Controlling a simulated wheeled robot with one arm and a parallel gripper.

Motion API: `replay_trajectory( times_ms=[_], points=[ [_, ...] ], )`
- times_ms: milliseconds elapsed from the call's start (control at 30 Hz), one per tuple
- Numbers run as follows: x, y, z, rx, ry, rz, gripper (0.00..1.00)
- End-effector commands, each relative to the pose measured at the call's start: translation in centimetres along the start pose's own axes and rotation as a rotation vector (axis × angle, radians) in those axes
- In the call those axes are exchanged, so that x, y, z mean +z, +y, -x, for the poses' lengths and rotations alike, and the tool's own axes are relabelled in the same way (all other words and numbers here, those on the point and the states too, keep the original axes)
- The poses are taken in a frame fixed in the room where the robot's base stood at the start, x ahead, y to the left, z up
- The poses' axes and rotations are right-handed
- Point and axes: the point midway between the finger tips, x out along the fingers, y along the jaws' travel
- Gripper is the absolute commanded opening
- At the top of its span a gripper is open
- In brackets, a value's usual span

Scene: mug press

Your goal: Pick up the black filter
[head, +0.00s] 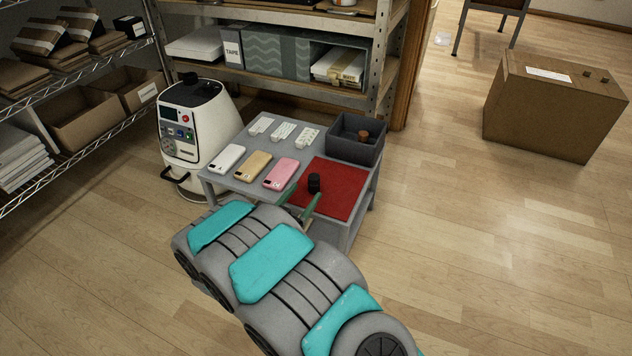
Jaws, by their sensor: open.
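The black filter (314,183) is a small dark cylinder standing upright on the red mat (345,186), near the mat's left part. My gripper (302,198) is open, with its two green fingers pointing toward the filter from the near side. The right fingertip appears close to the filter's lower edge. I cannot tell whether it touches. My arm hides the gripper's base and the near edge of the table.
The grey table (238,186) also holds a white phone (227,159), a tan phone (253,166), a pink phone (281,173), several small white items and a dark grey bin (352,146) with a brown object inside. A white machine (200,125) stands at left; shelves stand behind.

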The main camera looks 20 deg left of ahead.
Motion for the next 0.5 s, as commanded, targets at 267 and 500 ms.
replay_trajectory(
  times_ms=[267, 500],
  points=[
    [-0.1, 0.0, -2.6, 0.002, -0.004, -0.002, 0.77],
    [-0.6, -0.1, -5.7, 0.002, -0.002, 0.0, 0.77]
  ],
)
